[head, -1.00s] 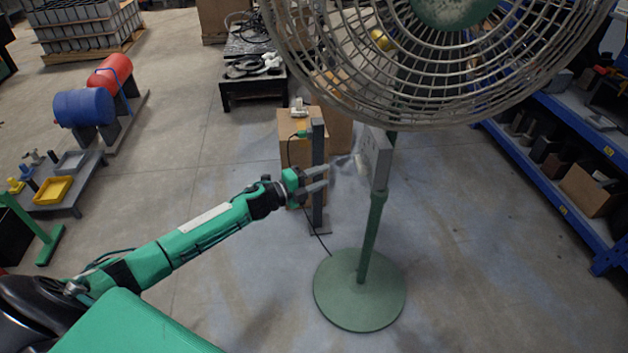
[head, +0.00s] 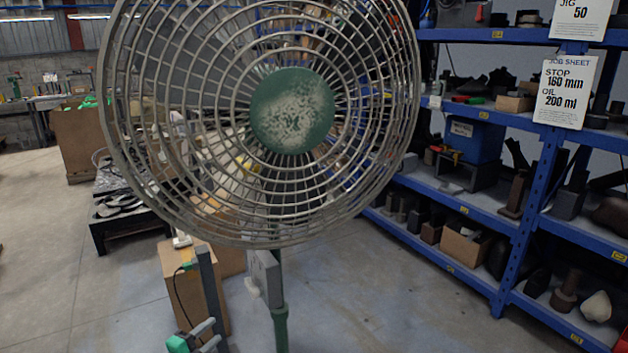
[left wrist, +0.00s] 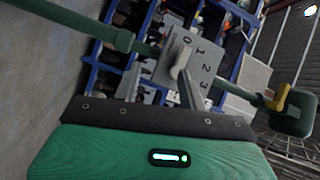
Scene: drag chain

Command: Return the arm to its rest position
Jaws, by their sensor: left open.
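My left gripper (head: 214,334) is open at the bottom of the head view, lower and to the left of the fan's grey control box (head: 265,278). A gap shows between its fingers and the box in that view. The box is on the green stand of a large caged fan (head: 291,110). In the left wrist view, the box (left wrist: 203,68) faces me, with a pale knob (left wrist: 180,62) and the marks 0, 1, 2 and 3. The knob's pointing is hard to read. Most of my left arm is outside the head view. My right gripper is not in view.
Blue shelves (head: 520,222) with parts and two job sheets (head: 566,92) line the right. A dark low table (head: 125,222) stands left. Floor is clear at the left.

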